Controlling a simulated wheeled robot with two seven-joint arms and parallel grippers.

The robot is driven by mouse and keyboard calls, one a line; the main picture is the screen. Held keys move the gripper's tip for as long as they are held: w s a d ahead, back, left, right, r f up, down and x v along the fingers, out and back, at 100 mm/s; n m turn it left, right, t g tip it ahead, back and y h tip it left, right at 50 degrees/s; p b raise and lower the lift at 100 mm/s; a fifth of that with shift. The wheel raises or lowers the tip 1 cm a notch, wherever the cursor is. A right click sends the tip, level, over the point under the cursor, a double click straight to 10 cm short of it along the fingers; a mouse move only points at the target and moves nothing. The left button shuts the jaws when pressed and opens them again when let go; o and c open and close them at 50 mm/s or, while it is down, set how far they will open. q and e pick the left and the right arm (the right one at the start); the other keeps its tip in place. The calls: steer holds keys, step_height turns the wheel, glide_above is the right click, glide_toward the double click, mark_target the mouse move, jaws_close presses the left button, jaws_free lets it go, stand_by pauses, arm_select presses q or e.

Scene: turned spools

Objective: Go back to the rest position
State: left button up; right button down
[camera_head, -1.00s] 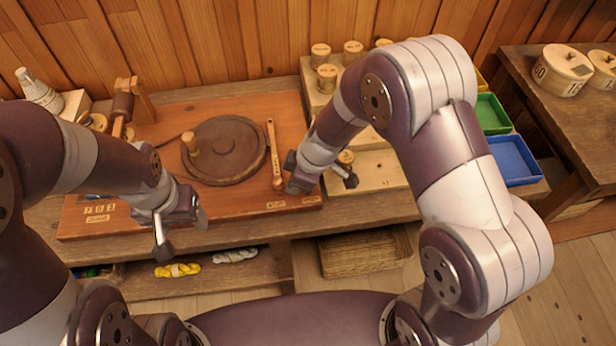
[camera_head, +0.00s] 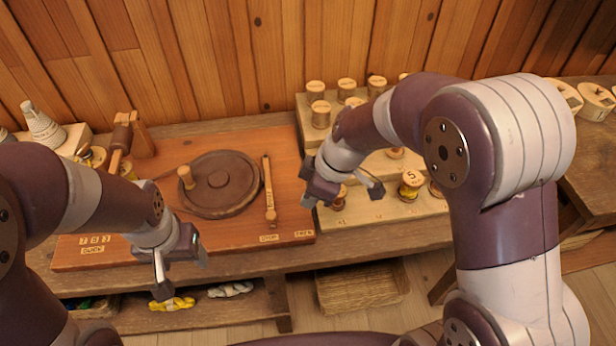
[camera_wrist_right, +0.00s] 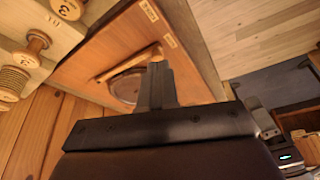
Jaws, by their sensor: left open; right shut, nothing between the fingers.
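My left gripper (camera_head: 181,266) is open and empty in front of the front edge of the orange-brown board (camera_head: 120,256). My right gripper (camera_head: 312,198) is shut with nothing in it, near the left front of the stepped spool rack (camera_head: 350,213). In the right wrist view its closed fingers (camera_wrist_right: 158,85) overlap the end of a wooden lever (camera_wrist_right: 125,62); contact cannot be told. The lever (camera_head: 269,190) lies on the board, right of a dark round disc (camera_head: 238,190) with a wooden knob.
Several spools stand on the rack, including a yellow one marked 5 (camera_head: 410,184). A white cone (camera_head: 42,124) stands at the far left. Below are a shelf with yellow yarn (camera_head: 172,304) and a woven basket (camera_head: 360,287). A side table (camera_head: 585,165) stands at right.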

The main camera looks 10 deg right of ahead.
steer(key=shift+s+d, duration=0.1)
steer(key=shift+d, duration=0.1)
steer(key=s+d+m+h+p, duration=0.1)
steer(key=s+d+m+h, duration=0.2)
steer(key=s+d+m, duration=0.7)
steer(key=d+m, duration=0.2)
steer(key=m, duration=0.1)
steer(key=shift+s+r+m+h, duration=0.2)
steer(key=shift+m+h, duration=0.1)
steer(key=shift+h, duration=0.1)
